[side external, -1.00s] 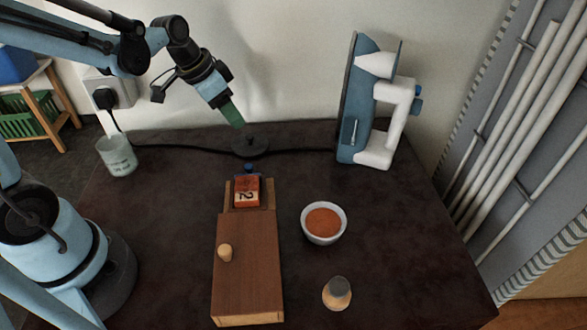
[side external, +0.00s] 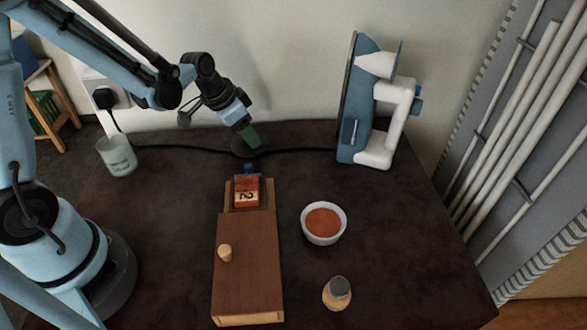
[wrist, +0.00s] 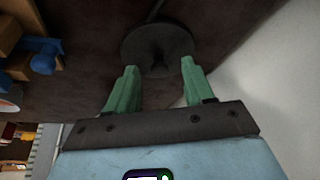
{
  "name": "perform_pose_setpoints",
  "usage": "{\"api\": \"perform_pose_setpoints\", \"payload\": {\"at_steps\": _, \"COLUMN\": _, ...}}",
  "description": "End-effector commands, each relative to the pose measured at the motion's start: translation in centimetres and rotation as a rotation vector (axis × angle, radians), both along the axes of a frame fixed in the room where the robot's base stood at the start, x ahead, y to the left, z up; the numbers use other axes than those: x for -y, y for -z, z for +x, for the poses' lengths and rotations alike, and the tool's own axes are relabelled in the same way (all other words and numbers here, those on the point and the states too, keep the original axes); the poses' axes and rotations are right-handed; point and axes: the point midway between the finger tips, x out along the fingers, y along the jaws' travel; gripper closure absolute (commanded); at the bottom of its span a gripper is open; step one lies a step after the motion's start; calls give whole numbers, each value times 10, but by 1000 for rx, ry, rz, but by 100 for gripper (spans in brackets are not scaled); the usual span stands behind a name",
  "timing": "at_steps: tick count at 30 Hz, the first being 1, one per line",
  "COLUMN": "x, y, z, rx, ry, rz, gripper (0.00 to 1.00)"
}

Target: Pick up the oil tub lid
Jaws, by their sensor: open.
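The oil tub lid looks to be the dark round disc with a raised centre, lying at the back of the dark table near the wall. It shows in the wrist view (wrist: 157,33), just ahead of the fingertips and centred between them. In the side view my gripper (side external: 253,142) comes down from the upper left over the lid (side external: 238,151) and hides part of it. In the wrist view my gripper's (wrist: 158,66) two green fingers are apart with nothing held between them. I cannot tell whether they touch the lid.
A white bowl (side external: 323,239), a small capped jar (side external: 337,294), a blue-white machine (side external: 375,105) and a cup (side external: 118,156) stand around. A black cable (side external: 185,148) runs along the back.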

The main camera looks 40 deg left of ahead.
Motion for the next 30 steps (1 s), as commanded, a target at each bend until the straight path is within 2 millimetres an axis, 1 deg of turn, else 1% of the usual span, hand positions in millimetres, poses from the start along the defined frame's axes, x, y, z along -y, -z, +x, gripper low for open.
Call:
{"api": "perform_pose_setpoints", "payload": {"at_steps": 9, "x": 0, "y": 3, "z": 1, "rx": 0, "ry": 0, "rz": 0, "gripper": 48}}
{"api": "perform_pose_setpoints", "payload": {"at_steps": 11, "x": 0, "y": 3, "z": 1, "rx": 0, "ry": 0, "rz": 0, "gripper": 56}}
{"api": "perform_pose_setpoints", "payload": {"at_steps": 18, "x": 0, "y": 3, "z": 1, "rx": 0, "ry": 0, "rz": 0, "gripper": 92}}
{"api": "perform_pose_setpoints", "payload": {"at_steps": 20, "x": 0, "y": 3, "z": 1, "rx": 0, "ry": 0, "rz": 0, "gripper": 100}}
{"api": "perform_pose_setpoints", "payload": {"at_steps": 30, "x": 0, "y": 1, "z": 1, "rx": 0, "ry": 0, "rz": 0, "gripper": 100}}
